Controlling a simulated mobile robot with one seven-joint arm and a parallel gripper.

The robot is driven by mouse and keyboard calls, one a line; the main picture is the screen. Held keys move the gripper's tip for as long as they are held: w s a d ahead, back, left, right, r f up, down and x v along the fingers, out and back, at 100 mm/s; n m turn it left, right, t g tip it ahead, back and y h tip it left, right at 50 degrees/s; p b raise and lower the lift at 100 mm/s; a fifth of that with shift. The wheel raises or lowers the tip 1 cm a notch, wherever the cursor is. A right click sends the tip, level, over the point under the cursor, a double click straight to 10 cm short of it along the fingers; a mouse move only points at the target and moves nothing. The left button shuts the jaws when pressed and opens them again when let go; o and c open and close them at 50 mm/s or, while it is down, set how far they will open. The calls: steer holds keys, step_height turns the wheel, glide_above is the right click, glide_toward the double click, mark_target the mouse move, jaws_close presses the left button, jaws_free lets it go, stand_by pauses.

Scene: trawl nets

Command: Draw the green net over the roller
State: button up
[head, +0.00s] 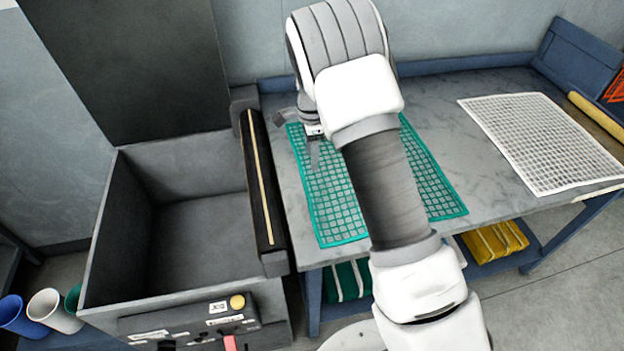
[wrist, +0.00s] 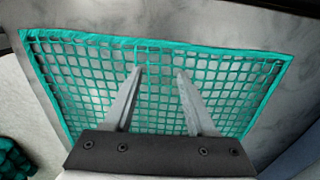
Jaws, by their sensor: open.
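The green net (head: 330,205) lies flat on the grey table, just right of the roller. My arm hides its middle in the head view. The dark roller (head: 262,185), with a pale stripe along it, runs along the rim of a grey bin between the bin and the table. My gripper (head: 313,150) is over the left part of the net, near its far end. In the wrist view the net (wrist: 75,95) fills most of the picture, and my open, empty gripper (wrist: 158,72) points at its mesh. I cannot tell whether the fingertips touch it.
The open grey bin (head: 100,235) stands left of the roller, with a control panel (head: 190,325) in front. A white net (head: 545,140) lies on the table's right. Folded green (head: 347,282) and yellow (head: 495,241) nets are on the lower shelf. Cups (head: 45,308) stand at the lower left.

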mark_target(312, 175)
steer(key=shift+f+b, duration=1.05)
steer(key=shift+f, duration=1.45)
steer(key=shift+f, duration=0.1)
jaws_close()
step_height(312, 175, up, 7)
steer(key=p, duration=0.4)
steer(key=shift+p, duration=0.4)
